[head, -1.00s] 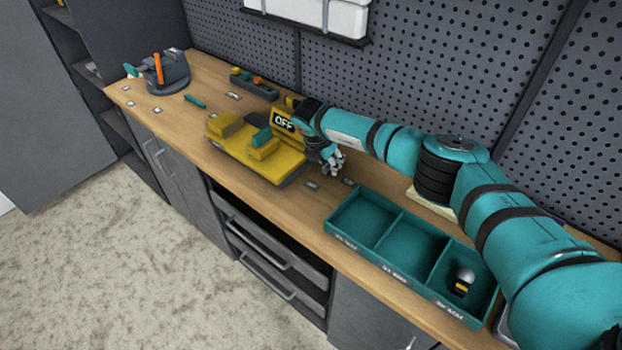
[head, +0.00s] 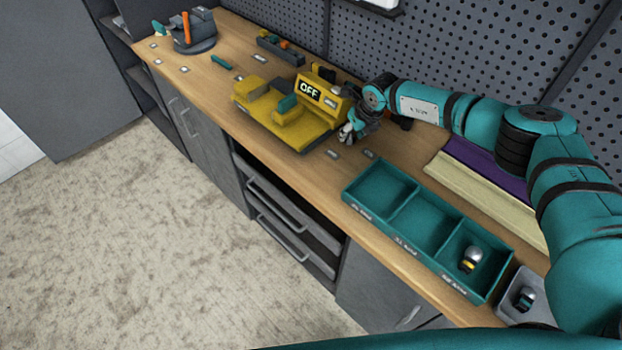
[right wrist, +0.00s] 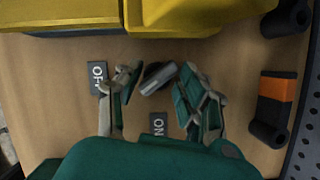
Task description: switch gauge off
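The yellow gauge (head: 325,92) stands at the back middle of the bench, its display reading OFF. My right gripper (head: 347,132) is low over the bench, just right of the gauge's base. In the right wrist view its fingers (right wrist: 158,95) are apart, with a small grey and dark piece (right wrist: 157,78) between them. I cannot tell whether this piece is a switch lever, or whether a finger touches it. An OFF label (right wrist: 98,78) lies by the left finger and an ON label (right wrist: 158,125) nearer the palm. My left gripper is not in view.
A dark block with an orange band (right wrist: 275,98) is right of my gripper.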

